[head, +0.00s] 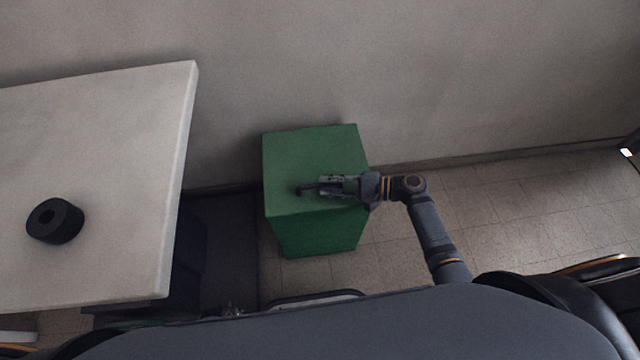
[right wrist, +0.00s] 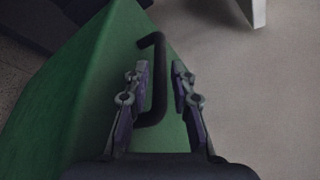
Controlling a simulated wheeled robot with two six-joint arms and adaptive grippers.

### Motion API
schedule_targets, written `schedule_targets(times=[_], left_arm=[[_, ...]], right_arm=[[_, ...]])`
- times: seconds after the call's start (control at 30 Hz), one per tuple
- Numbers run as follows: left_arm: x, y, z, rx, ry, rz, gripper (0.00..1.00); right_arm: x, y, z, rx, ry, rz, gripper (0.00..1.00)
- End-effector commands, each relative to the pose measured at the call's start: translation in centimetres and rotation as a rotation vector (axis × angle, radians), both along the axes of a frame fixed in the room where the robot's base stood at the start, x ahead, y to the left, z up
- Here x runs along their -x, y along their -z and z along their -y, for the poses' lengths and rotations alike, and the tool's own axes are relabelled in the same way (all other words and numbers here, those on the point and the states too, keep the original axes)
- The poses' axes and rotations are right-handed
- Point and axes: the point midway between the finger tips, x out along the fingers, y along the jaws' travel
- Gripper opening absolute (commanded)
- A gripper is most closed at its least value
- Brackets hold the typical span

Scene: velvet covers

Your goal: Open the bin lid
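The green bin (head: 300,160) stands on the floor against the wall, with its flat lid closed. A dark bar handle (head: 304,189) lies on the lid. My right gripper (head: 320,188) reaches in from the right, low over the lid at the handle. In the right wrist view, the handle (right wrist: 158,90) runs between the two spread fingers (right wrist: 160,70), closer to the left one, with a gap at the right one. Of my left gripper only a small grey part (head: 232,311) seems to show above my body's edge; its fingers cannot be made out.
A pale table (head: 120,130) stands left of the bin, with a black ring-shaped object (head: 55,220) on it. The wall (head: 400,80) is right behind the bin. The tiled floor (head: 510,210) to the right is clear.

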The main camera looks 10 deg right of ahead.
Motion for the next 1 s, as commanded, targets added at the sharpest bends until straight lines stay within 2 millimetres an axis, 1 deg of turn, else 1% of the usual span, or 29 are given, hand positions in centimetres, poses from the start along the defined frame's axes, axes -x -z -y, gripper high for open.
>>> schedule_targets(times=[0.03, 0.1, 0.2, 0.3, 0.5, 0.53, 0.7, 1.0], left_arm=[[-0.1, 0.1, 0.0, 0.0, 0.0, 0.0, 0.4], [-0.2, 0.0, 0.0, 0.0, 0.0, 0.001, 0.4], [-0.4, 0.0, 0.0, 0.0, 0.0, 0.004, 0.4], [-0.6, -0.1, 0.0, 0.0, 0.0, 0.006, 0.4], [-0.6, -0.2, 0.0, 0.0, 0.001, 0.007, 0.4], [-0.6, -0.2, 0.0, 0.0, 0.001, 0.007, 0.4], [-0.6, -0.2, 0.0, 0.0, 0.0, 0.005, 0.4], [-0.4, -0.1, 0.0, 0.0, 0.0, 0.001, 0.4]], right_arm=[[-0.3, 0.1, -0.9, -0.003, 0.0, 0.001, 0.24], [-0.6, 0.4, -1.7, -0.002, 0.0, 0.001, 0.24], [-0.9, 0.6, -2.5, -0.001, -0.001, 0.0, 0.24], [-1.0, 0.7, -2.8, 0.001, -0.001, 0.001, 0.24], [-1.0, 0.7, -2.8, 0.002, -0.001, 0.0, 0.24], [-1.0, 0.7, -2.8, 0.002, -0.001, 0.0, 0.22], [-1.0, 0.7, -2.8, 0.001, -0.001, 0.001, 0.0], [-0.9, 0.7, -2.8, 0.002, -0.001, 0.0, 0.0]])
